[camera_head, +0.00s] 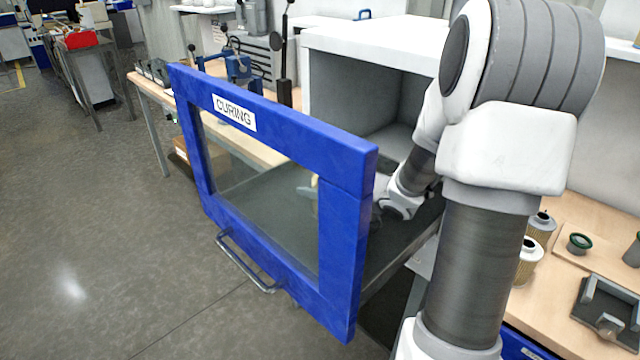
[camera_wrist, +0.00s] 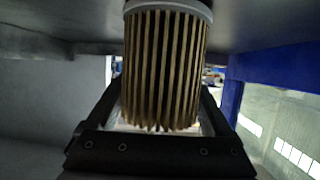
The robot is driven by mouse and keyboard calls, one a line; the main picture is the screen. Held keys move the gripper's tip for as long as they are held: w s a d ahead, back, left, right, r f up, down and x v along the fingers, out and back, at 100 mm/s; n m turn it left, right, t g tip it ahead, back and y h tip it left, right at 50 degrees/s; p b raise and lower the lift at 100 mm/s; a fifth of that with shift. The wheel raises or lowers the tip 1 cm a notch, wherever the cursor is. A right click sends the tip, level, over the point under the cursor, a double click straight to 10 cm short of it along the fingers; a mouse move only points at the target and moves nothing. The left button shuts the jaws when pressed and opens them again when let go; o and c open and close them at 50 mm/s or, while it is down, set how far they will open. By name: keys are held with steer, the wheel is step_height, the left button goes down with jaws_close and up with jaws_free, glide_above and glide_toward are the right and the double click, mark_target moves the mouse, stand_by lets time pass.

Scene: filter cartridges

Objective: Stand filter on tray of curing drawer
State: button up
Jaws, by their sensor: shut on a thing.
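The filter (camera_wrist: 165,70), with tan pleats and a pale end cap, is between the two dark fingers of my gripper (camera_wrist: 162,100) in the wrist view. My gripper is shut on it. Its pale cap is close to the dark tray surface (camera_wrist: 60,45); I cannot tell whether they touch. In the head view the curing drawer (camera_head: 275,108) is pulled out, with a blue windowed front labelled CURING. Its dark tray (camera_head: 405,245) shows behind the front. A small tan part of the filter (camera_head: 314,193) shows dimly through the window. The blue frame hides most of my gripper.
The white cabinet (camera_head: 375,38) stands open behind the drawer. Two more filters (camera_head: 540,228) (camera_head: 528,262), a green-ringed part (camera_head: 579,243) and a grey fixture (camera_head: 608,308) are on the wooden bench at right. The drawer's blue front stands close to my arm. Floor at left is clear.

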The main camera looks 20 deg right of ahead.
steer(key=shift+f, duration=0.15)
steer(key=o, duration=1.1)
steer(key=p+v, duration=0.4)
steer(key=v, duration=1.3)
steer(key=shift+s, duration=0.25)
